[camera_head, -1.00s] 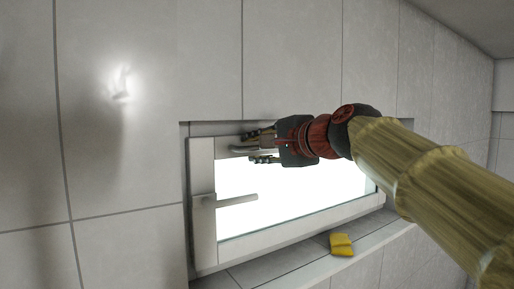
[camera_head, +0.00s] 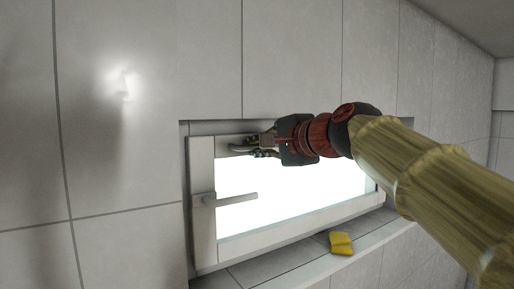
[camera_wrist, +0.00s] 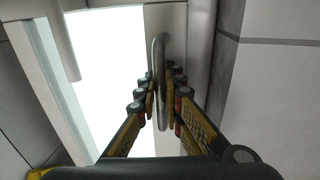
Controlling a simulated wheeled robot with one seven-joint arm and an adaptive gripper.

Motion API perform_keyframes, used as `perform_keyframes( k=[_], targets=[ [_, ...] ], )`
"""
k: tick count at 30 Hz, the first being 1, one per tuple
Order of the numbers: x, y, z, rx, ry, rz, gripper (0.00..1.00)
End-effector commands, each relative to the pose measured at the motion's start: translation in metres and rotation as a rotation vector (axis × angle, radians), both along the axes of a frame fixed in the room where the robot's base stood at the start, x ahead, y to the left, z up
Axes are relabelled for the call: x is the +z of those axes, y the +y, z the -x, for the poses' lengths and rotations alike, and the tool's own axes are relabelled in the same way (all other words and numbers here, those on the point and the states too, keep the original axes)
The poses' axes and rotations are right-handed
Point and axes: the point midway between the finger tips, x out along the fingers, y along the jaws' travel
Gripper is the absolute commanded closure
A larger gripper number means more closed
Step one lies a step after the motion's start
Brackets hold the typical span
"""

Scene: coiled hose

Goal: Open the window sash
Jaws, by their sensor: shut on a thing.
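The white-framed window sash (camera_head: 204,235) sits in a recess in the tiled wall, with bright glass; I see no clear gap around it. A grey lever handle (camera_head: 236,199) on its left stile points right, level; it also shows at the upper left of the wrist view (camera_wrist: 62,45). A slim metal pull bar (camera_head: 240,149) is on the sash's top rail. My gripper (camera_head: 262,146) is shut on this pull bar (camera_wrist: 159,70), which runs between the two padded fingers in the wrist view. The fingers hide part of the bar.
A yellow sponge-like thing (camera_head: 341,243) lies on the sill (camera_head: 310,268) below the window. The tiled wall (camera_head: 110,160) left of the recess is bare. The recess edge runs close above my gripper.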

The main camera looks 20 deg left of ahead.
Motion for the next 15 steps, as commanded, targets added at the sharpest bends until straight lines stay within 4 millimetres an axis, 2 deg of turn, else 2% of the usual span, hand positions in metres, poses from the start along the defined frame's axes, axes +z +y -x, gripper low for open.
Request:
perform_keyframes(
  k=[15],
  targets=[
    [-0.0084, -0.0079, 0.0054, -0.001, -0.02, -0.026, 1.0]
  ],
)
